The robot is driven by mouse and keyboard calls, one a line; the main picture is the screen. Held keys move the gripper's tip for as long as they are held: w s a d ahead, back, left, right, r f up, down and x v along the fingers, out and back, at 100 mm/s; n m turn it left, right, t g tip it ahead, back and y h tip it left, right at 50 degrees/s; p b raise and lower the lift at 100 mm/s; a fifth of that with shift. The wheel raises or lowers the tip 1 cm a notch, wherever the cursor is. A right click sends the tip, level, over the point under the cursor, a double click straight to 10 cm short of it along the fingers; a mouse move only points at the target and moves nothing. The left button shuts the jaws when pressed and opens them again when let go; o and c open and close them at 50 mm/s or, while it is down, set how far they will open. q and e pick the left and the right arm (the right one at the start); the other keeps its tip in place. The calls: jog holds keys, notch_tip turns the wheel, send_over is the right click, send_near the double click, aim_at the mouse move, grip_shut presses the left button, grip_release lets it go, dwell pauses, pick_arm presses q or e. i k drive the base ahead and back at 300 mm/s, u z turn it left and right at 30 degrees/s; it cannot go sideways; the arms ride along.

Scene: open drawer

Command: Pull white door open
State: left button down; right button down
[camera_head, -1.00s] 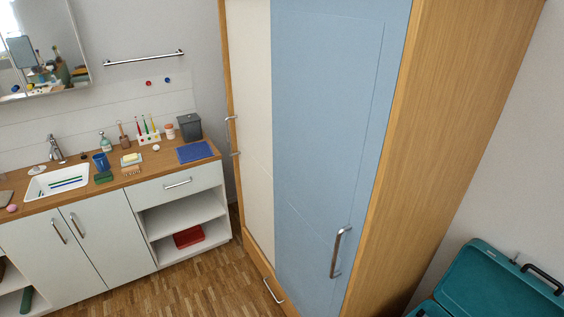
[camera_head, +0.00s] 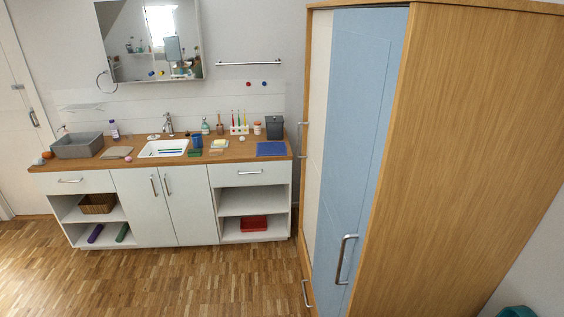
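The wardrobe's white door (camera_head: 318,88) is a narrow cream-white panel at the left of the wardrobe front, seen at a steep angle. It looks closed. A metal handle (camera_head: 302,140) stands out at its left edge. The wardrobe's blue door (camera_head: 352,130) is beside it on the right, with an upright metal handle (camera_head: 346,260) low on its right side. Neither of my grippers is in view.
The wooden wardrobe side (camera_head: 465,150) fills the right. A white sink cabinet (camera_head: 140,205) with a wooden top stands along the back wall. Another white door (camera_head: 20,120) is at the far left. The parquet floor (camera_head: 180,285) in front is clear.

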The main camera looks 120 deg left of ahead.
aim_at(323, 19)
jog(key=u, duration=2.15)
